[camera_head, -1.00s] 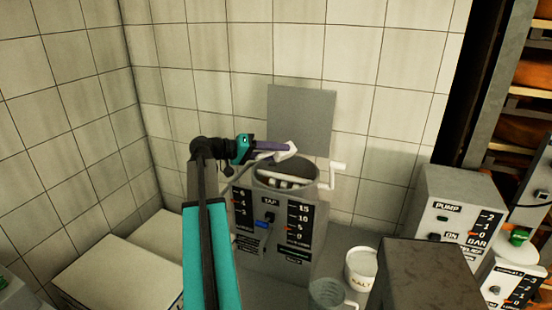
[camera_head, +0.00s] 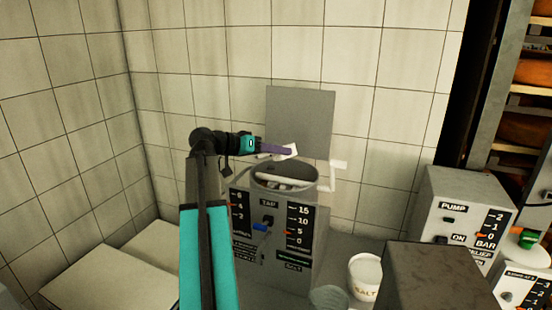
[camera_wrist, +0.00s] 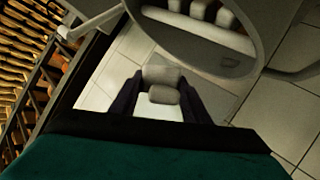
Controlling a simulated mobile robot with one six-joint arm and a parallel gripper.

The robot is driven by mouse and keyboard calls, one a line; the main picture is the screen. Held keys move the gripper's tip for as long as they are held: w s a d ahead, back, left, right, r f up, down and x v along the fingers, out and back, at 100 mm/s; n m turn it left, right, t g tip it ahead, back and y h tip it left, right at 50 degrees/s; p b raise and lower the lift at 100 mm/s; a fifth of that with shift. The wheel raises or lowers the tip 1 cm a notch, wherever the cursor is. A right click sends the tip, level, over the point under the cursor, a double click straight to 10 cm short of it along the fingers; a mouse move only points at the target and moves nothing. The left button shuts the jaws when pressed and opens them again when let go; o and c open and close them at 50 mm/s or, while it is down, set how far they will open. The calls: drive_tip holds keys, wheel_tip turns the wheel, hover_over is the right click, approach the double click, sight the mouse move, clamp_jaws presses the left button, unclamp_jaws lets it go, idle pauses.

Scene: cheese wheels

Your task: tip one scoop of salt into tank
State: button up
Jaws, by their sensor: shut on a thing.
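My gripper (camera_head: 278,149) has dark purple fingers and is shut on a white scoop (camera_head: 290,151), held just above the open tank (camera_head: 275,243). In the wrist view the scoop (camera_wrist: 160,75) shows between my fingers (camera_wrist: 160,100), beside the tank's round mouth. The tank is grey, with several pale blocks inside its opening. I cannot tell whether salt is in the scoop. A white bucket (camera_head: 364,291) marked SALT stands on the floor, right of the tank.
A grey panel (camera_head: 300,110) stands upright behind the tank. A white handle (camera_head: 338,164) sticks out at its right. A bluish jug (camera_head: 328,298) and a dark box (camera_head: 430,275) are in front at right. The PUMP unit (camera_head: 462,190) stands further right. Pale blocks (camera_head: 110,275) lie at left.

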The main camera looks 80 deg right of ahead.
sight(279, 160)
drive_tip(key=shift+s+a+m+t+h+b, duration=0.15)
drive_tip(key=shift+m+t+h+b, duration=0.15)
drive_tip(key=shift+m+b, duration=0.55)
drive_tip(key=shift+s+a+m+t+h+b, duration=0.2)
drive_tip(key=shift+m+t+b, duration=0.2)
drive_tip(key=shift+b, duration=0.9)
drive_tip(key=shift+m+b, duration=0.35)
drive_tip(key=shift+b, duration=0.3)
drive_tip(key=shift+r+t, duration=0.15)
drive_tip(key=shift+t, duration=0.15)
drive_tip(key=shift+r, duration=0.15)
wheel_tip(279, 160, up, 10)
drive_tip(key=p, duration=0.9)
drive_tip(key=shift+p, duration=0.35)
